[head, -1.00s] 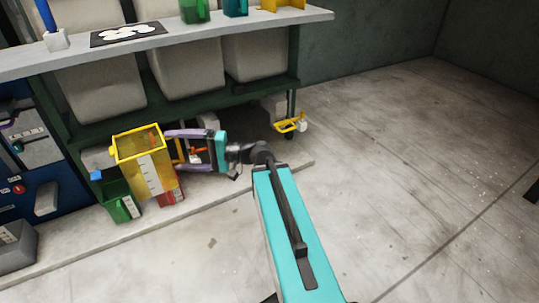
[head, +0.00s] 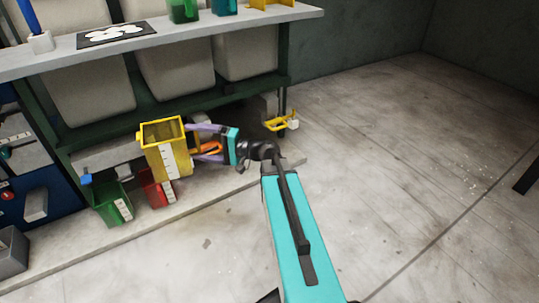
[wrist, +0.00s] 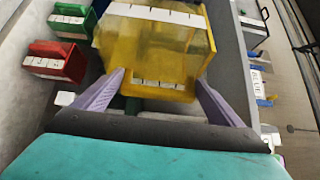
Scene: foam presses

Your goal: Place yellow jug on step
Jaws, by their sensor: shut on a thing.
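The yellow jug (head: 168,160) is a see-through, open-topped box with a white scale strip down its side. My gripper (wrist: 160,82) is shut on it, with a purple finger on each side in the wrist view, where the jug (wrist: 155,45) fills the upper middle. In the head view the jug is upright at the end of my arm, over the pale low step (head: 190,196) along the foot of the bench. I cannot tell whether its base touches the step. Its underside and the far finger are partly hidden.
A green jug (head: 112,203) and a red jug (head: 155,188) stand on the step just left of the yellow jug. Large pale bins (head: 175,70) sit under the bench top (head: 190,33) behind. A yellow frame-like part (head: 282,123) is by the right bench leg. The floor at right is clear.

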